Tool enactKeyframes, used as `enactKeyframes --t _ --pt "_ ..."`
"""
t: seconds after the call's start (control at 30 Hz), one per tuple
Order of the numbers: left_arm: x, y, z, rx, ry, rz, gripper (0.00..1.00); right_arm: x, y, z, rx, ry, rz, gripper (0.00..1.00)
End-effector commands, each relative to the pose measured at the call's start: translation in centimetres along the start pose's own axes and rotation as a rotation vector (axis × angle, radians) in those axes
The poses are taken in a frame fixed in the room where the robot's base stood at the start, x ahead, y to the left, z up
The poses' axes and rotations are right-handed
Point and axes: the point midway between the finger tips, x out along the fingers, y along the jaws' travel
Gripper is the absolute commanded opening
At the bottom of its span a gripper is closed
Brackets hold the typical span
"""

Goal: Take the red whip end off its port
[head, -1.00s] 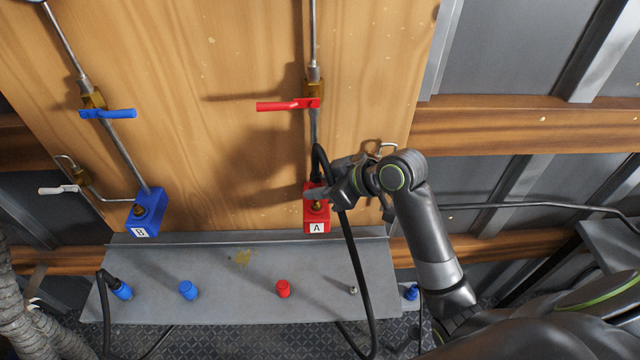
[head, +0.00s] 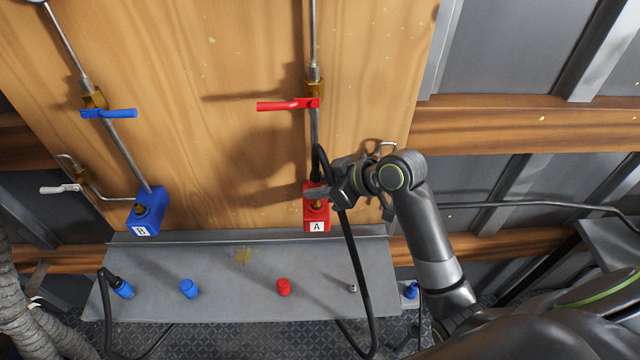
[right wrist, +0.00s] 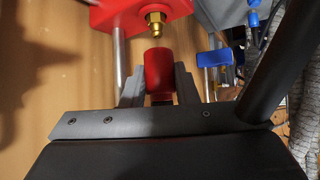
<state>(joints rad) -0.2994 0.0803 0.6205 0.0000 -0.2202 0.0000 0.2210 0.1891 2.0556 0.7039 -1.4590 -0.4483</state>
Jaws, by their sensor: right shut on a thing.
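The red whip end (right wrist: 157,68) is a red cylinder held between the two fingers of my right gripper (right wrist: 160,88). In the right wrist view its open face is just short of the brass port (right wrist: 156,25) on the red block, with a small gap between them. In the head view the red block (head: 317,222), labelled A, sits at the bottom of the wooden panel. My right gripper (head: 318,190) is just above its brass port and hides most of the whip end. The black hose (head: 350,260) loops down from there. My left gripper is not in view.
A red-handled valve (head: 290,105) is above block A. A blue block B (head: 146,212) and blue-handled valve (head: 108,113) are to the left. The grey shelf (head: 240,300) below carries blue caps (head: 189,289), a red cap (head: 283,287) and a small metal stud (head: 352,288).

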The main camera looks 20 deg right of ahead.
Motion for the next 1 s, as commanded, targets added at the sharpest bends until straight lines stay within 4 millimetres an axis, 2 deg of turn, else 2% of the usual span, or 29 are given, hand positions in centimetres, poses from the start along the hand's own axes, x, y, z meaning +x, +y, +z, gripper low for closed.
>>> enactKeyframes --t 1.0 --pt "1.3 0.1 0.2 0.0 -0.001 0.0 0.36 1.3 0.0 1.7 0.0 0.001 0.0 0.0"
